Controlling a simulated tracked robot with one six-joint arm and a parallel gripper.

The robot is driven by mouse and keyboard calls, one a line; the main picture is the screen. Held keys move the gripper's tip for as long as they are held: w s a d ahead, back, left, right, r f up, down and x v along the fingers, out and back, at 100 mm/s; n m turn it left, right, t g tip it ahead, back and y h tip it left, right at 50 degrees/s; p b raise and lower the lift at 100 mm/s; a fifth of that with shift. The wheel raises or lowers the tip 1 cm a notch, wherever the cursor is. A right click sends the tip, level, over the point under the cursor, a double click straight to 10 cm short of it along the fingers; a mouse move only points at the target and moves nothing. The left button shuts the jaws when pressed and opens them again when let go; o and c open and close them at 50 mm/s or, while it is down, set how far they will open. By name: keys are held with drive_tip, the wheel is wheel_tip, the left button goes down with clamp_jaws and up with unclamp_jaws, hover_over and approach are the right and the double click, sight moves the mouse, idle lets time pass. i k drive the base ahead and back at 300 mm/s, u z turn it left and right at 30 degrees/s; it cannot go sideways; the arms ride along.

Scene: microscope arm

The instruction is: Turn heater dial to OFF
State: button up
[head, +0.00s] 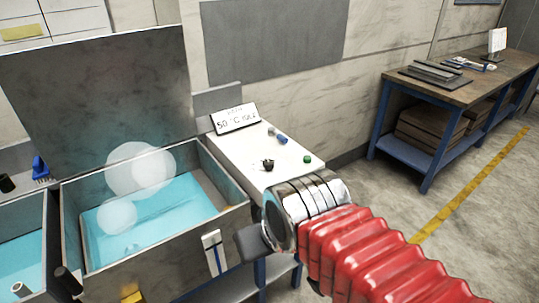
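A white control panel (245,153) sits beside the right side of an open tank. On it is a small black knob (267,165), which may be the heater dial; its pointer and any OFF mark are too small to read. A display (235,118) at the panel's back shows what looks like "50 °C" and a word I cannot read clearly. My gripper (252,243) shows only as a dark grey part at the end of my red-sleeved arm, in front of the panel and lower in the picture. Its fingertips cannot be made out, and neither can anything between them.
A green button (306,159) and a blue-grey knob (281,140) are also on the panel. The open tank (228,212) holds blue liquid with white vapour, its raised lid (95,85) behind. A workbench (440,90) stands back right. The floor between is clear.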

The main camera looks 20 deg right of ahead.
sight(268, 164)
drive_tip(key=i, duration=0.9)
drive_tip(key=u, duration=0.05)
